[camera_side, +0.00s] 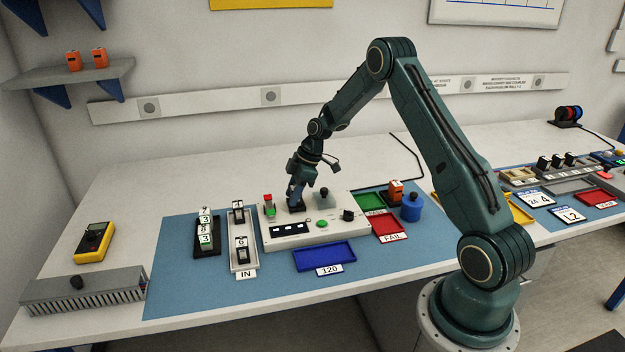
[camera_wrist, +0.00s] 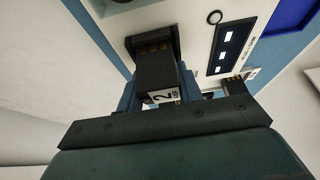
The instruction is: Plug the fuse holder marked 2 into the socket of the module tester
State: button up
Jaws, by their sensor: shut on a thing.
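My gripper (camera_side: 297,193) points down over the white module tester (camera_side: 283,236) in the side view. It is shut on a dark fuse holder with a white label marked 2 (camera_wrist: 162,97), seen between the jaws in the wrist view. The tester's black socket (camera_side: 297,208) is right under the jaws. In the wrist view the far end of the holder meets or overlaps the black socket frame (camera_wrist: 130,44). I cannot tell how deep it sits in it. The tester also has a display (camera_side: 289,228), a green button (camera_side: 321,223) and a red-and-green lamp (camera_side: 268,204).
Left of the tester stand the IN tray (camera_side: 243,266) with two holders and a black rack (camera_side: 208,254) with numbered holders. A blue tray (camera_side: 323,257) lies in front. The green tray (camera_side: 367,204), red FAIL tray (camera_side: 388,223) and blue canister (camera_side: 411,208) are to the right.

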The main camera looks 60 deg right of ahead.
jog(key=shift+f, duration=0.45)
dwell(0.6)
jog(key=o, duration=0.8)
jog(key=shift+s, duration=0.1)
jog(key=shift+c, duration=0.7)
jog(key=shift+o, duration=1.4)
jog(key=shift+r, duration=3.85)
